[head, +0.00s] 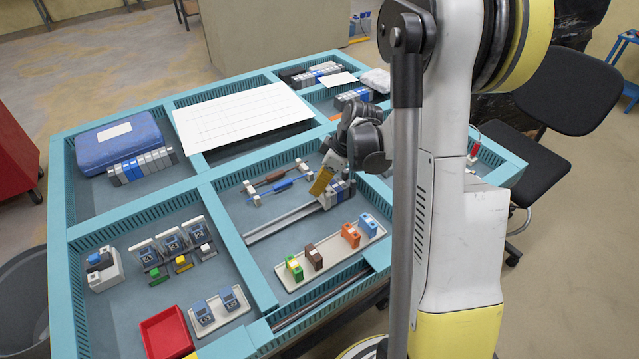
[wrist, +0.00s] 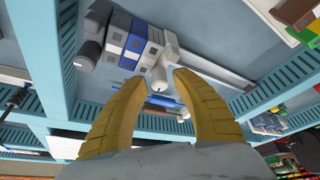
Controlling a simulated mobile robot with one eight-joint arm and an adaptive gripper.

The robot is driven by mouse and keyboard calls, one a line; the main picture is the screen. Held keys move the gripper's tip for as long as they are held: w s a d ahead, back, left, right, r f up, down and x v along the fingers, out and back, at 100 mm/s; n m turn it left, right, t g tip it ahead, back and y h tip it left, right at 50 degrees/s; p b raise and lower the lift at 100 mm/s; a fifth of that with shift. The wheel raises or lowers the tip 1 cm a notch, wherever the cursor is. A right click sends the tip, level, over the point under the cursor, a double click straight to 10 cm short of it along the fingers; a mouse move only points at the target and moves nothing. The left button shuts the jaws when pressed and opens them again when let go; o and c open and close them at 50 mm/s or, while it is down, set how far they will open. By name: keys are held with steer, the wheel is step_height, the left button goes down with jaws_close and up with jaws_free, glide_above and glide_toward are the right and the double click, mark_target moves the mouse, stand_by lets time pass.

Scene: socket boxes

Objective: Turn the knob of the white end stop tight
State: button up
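The white end stop (wrist: 161,55) sits on the metal rail (wrist: 215,67) at the end of a row of grey and blue blocks (wrist: 125,38) in the wrist view. Its small pale knob (wrist: 159,75) points toward my gripper (wrist: 158,80). My yellow fingers are apart, with their tips on either side of the knob; I cannot tell whether they touch it. In the head view my gripper (head: 322,181) is tilted over the block row, and the rail (head: 283,222) runs to the lower left. The knob is hidden there.
A beige tray (head: 330,264) with green, brown, orange and blue blocks lies in front of the rail. Teal divider walls (head: 225,240) bound the compartment. A red bin (head: 166,333) stands at the front left.

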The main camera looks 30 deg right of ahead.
jaws_close()
steer(key=m+h, duration=0.1)
steer(key=m, duration=0.3)
steer(key=shift+t+b, duration=0.3)
steer(key=shift+b, duration=0.05)
steer(key=m+h, duration=0.1)
steer(key=m, duration=0.2)
steer(key=shift+m+h, duration=0.3)
steer(key=shift+h, duration=0.1)
steer(key=m, duration=0.2)
steer(key=m+h+b, duration=0.1)
steer(key=m, duration=0.1)
steer(key=shift+m+h, duration=0.3)
steer(key=m, duration=0.2)
steer(key=m+g+h, duration=0.1)
steer(key=m, duration=0.1)
steer(key=shift+m+h, duration=0.3)
steer(key=shift+m, duration=0.1)
